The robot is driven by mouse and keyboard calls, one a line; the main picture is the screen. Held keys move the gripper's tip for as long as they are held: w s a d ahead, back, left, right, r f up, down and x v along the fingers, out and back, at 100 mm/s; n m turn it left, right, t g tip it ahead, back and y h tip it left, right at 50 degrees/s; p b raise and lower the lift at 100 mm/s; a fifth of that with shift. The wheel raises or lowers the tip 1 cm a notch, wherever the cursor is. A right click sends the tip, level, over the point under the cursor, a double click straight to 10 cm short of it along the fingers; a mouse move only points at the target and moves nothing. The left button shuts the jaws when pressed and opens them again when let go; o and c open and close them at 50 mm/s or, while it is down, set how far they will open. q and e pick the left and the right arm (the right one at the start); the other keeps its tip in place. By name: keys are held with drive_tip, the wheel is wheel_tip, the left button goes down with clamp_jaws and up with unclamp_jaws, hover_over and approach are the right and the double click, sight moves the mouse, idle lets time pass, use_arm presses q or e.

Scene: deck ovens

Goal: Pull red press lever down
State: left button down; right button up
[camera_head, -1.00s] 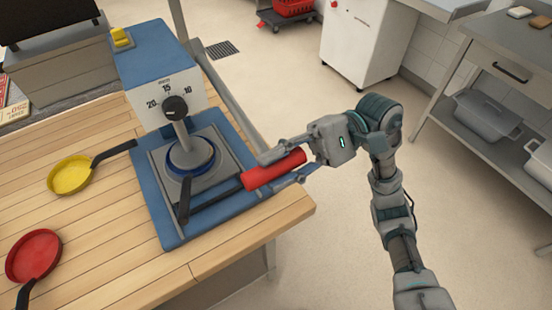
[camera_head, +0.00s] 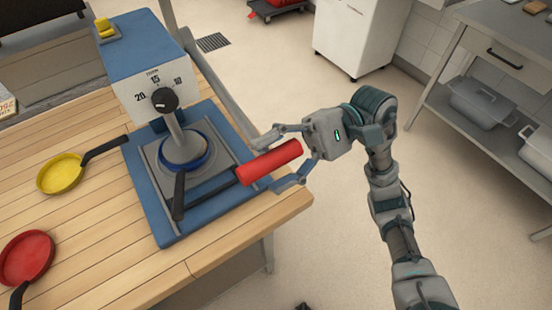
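The blue and grey press (camera_head: 150,70) stands on the wooden table, with a dial on its front and a round plate below. Its red lever handle (camera_head: 270,162) sticks out to the right, low over the press base, on a dark rod. My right gripper (camera_head: 282,160) comes from the right. Its fingers are spread wide on either side of the outer end of the red handle, and gaps show between them and the handle. My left gripper is not in view.
A yellow pan (camera_head: 62,174) and a red pan (camera_head: 27,257) lie on the wooden table (camera_head: 100,220) at left. A white cabinet (camera_head: 350,35) and a steel shelf unit (camera_head: 500,75) stand beyond open floor at right.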

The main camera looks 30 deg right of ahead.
drive_tip(key=shift+w+f, duration=0.25)
drive_tip(key=shift+f, duration=0.1)
